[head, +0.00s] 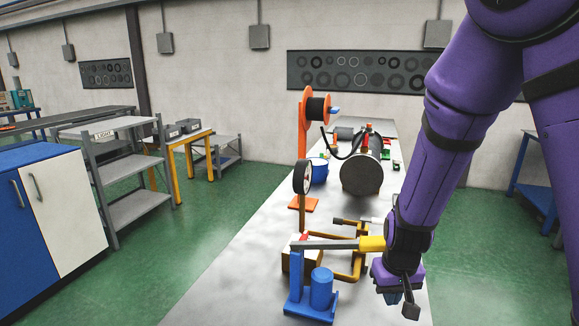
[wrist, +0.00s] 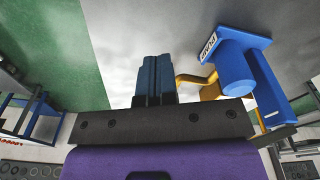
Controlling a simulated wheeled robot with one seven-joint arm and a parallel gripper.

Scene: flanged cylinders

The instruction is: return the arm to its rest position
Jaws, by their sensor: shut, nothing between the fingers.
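My purple arm reaches down from the upper right in the head view, and my gripper (head: 393,297) hangs at the right edge of the workbench (head: 225,290). In the wrist view my gripper's dark blue fingers (wrist: 154,75) are together with nothing between them. A blue fixture (head: 298,270) with an upright blue cylinder (head: 321,288) stands left of my gripper on the bench, apart from it. The same fixture shows in the wrist view (wrist: 262,85), right of the fingers.
A yellow-orange frame (head: 357,265) lies close to my gripper's left. Farther back are a dark grey cylinder (head: 361,177), a round gauge (head: 302,178), a blue cup (head: 319,172) and an orange reel stand (head: 303,130). Green floor (head: 465,255) lies open right of the bench.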

